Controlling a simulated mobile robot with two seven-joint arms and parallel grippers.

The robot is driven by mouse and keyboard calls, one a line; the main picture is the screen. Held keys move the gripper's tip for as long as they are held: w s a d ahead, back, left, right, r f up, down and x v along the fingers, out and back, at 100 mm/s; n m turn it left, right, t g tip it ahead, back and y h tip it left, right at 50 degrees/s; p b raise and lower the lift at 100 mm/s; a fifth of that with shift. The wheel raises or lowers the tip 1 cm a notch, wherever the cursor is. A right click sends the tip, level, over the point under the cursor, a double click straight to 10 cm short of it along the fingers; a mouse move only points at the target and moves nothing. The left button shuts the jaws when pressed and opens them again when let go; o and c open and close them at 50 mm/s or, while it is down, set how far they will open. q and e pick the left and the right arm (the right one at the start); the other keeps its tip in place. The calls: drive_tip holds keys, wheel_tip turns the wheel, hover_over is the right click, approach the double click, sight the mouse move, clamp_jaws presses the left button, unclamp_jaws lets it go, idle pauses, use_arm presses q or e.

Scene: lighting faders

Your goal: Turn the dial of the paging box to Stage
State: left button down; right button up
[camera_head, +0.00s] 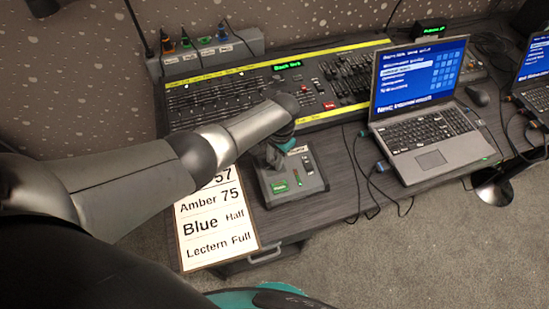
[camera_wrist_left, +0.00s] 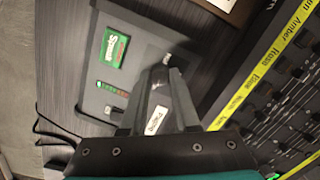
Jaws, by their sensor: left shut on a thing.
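The paging box (camera_head: 309,178) is a small grey box at the front of the desk, with a lit green display. In the left wrist view the box (camera_wrist_left: 140,48) shows its green display (camera_wrist_left: 113,48), a row of small coloured lights and a white "Paging" label. The display's word is too small to read surely. My left gripper (camera_head: 271,157) is down at the back left part of the box. In the left wrist view its fingers (camera_wrist_left: 157,88) are shut on the dark dial, which they mostly hide. The dial's pointing direction cannot be told. My right gripper is not in view.
A lighting desk (camera_head: 235,92) with faders and yellow label strips stands right behind the box. An open laptop (camera_head: 425,125) is to the right, with loose cables between. A printed sheet (camera_head: 215,228) lies to the left, partly under my arm.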

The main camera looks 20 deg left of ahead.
use_arm(q)
drive_tip(key=shift+d+m, duration=0.1)
drive_tip(key=shift+m, duration=1.2)
drive_tip(key=c, duration=0.7)
unclamp_jaws()
drive_tip(key=shift+o, duration=0.2)
drive_tip(key=shift+r+p, duration=0.3)
drive_tip(key=shift+r, duration=0.05)
wheel_tip(320, 180, up, 14)
drive_tip(key=d+p, duration=0.1)
drive_tip(key=p, duration=0.3)
drive_tip(key=shift+w+d+r+p, duration=0.2)
drive_tip(key=shift+d+p, duration=0.15)
drive_tip(key=shift+p, duration=0.05)
